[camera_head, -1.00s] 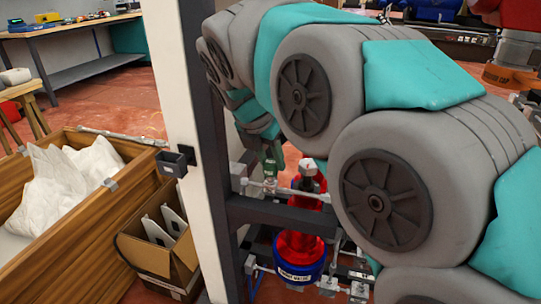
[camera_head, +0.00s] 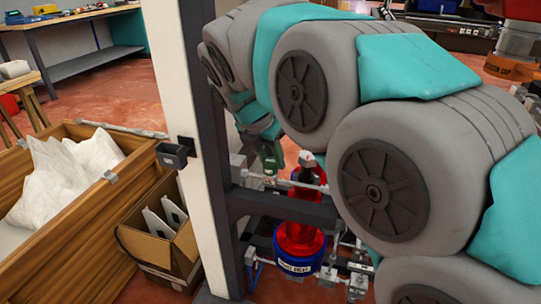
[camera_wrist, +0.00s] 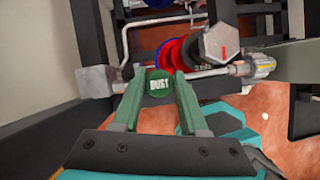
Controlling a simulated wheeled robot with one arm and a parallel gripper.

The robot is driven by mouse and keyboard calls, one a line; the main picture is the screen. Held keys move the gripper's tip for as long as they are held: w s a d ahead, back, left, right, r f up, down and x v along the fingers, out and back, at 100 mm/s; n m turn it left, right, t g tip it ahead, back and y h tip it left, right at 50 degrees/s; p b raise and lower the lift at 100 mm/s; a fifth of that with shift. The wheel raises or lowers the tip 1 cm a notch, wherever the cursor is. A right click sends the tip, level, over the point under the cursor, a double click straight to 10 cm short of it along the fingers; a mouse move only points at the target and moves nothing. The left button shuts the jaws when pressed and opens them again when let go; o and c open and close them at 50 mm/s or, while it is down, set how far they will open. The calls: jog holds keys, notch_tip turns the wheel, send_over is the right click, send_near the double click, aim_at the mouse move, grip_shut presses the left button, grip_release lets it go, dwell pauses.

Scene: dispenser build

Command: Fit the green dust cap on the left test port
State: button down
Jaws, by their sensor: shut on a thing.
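The green dust cap (camera_wrist: 158,84), a round disc marked "DUST", sits between the fingertips of my gripper (camera_wrist: 159,76) in the wrist view. The green fingers are shut on it. A horizontal grey pipe (camera_wrist: 205,73) passes behind the cap, between a grey block (camera_wrist: 97,80) at left and a metal fitting (camera_wrist: 255,67) at right. In the head view my gripper (camera_head: 269,161) is low beside the pipework, right of the dark post. I cannot pick out the left test port for sure; the cap may hide it. Contact between cap and pipework cannot be told.
A red body with a blue labelled ring (camera_head: 299,264) stands close right of my gripper. A dark frame bar (camera_head: 285,208) crosses in front of it. The pale post (camera_head: 185,75), an open carton (camera_head: 160,247) and a wooden crate (camera_head: 62,215) lie to the left.

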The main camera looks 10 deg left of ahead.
dwell(0.3)
jog(key=shift+c, duration=1.8)
grip_release()
jog(key=shift+o, duration=0.3)
jog(key=shift+o, duration=1.3)
jog(key=shift+r, duration=0.15)
jog(key=shift+r+p, duration=2.9)
jog(key=shift+s, duration=0.1)
